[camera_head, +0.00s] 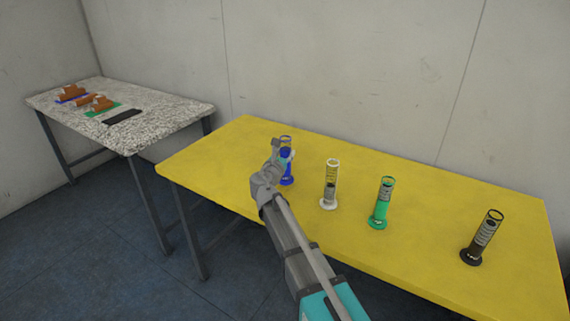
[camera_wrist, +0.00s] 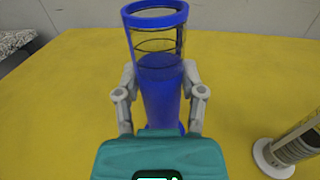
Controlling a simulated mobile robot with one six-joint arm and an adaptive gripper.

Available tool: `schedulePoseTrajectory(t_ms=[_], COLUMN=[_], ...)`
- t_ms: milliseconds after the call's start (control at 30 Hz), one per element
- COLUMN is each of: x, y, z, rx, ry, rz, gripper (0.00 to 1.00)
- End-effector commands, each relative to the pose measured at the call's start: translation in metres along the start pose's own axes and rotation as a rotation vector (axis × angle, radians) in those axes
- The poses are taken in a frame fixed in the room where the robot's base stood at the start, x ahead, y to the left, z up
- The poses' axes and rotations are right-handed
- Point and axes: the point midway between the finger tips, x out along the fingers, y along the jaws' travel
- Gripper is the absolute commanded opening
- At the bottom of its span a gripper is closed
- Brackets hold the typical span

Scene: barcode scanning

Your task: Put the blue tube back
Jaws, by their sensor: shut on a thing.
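The blue tube (camera_head: 287,174) stands near the left end of the yellow table (camera_head: 230,150) in the head view. It looks upright, clear above with a blue rim and blue filling below. My gripper (camera_head: 276,155) is at the tube from its left side in the head view. In the wrist view the blue tube (camera_wrist: 160,75) is between the two fingers of my gripper (camera_wrist: 160,95), which are shut on it.
A white tube (camera_head: 330,185), a green tube (camera_head: 381,204) and a black tube (camera_head: 482,238) stand in a row to the right. A speckled table (camera_head: 160,112) at left holds clipboards (camera_head: 102,103) and a dark flat object (camera_head: 122,117). The yellow table's left end is clear.

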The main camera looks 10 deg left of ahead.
Motion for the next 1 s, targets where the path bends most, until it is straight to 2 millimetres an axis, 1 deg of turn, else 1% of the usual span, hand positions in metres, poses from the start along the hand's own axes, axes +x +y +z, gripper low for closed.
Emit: schedulePoseTrajectory(t_ms=[33, 100, 300, 767, 900, 933, 1000], x=[0.000, 0.000, 0.000, 0.000, 0.000, 0.000, 0.000], y=[0.000, 0.000, 0.000, 0.000, 0.000, 0.000, 0.000], z=[-0.008, -0.015, -0.028, -0.030, -0.033, -0.033, -0.032], rx=[0.000, -0.001, -0.001, 0.000, -0.001, 0.000, 0.000], ry=[0.000, 0.000, 0.000, 0.000, 0.000, 0.000, 0.000], rz=[0.000, 0.000, 0.000, 0.000, 0.000, 0.000, 0.000], gripper=[0.00, 0.00, 0.00, 0.00, 0.00, 0.54, 0.67])
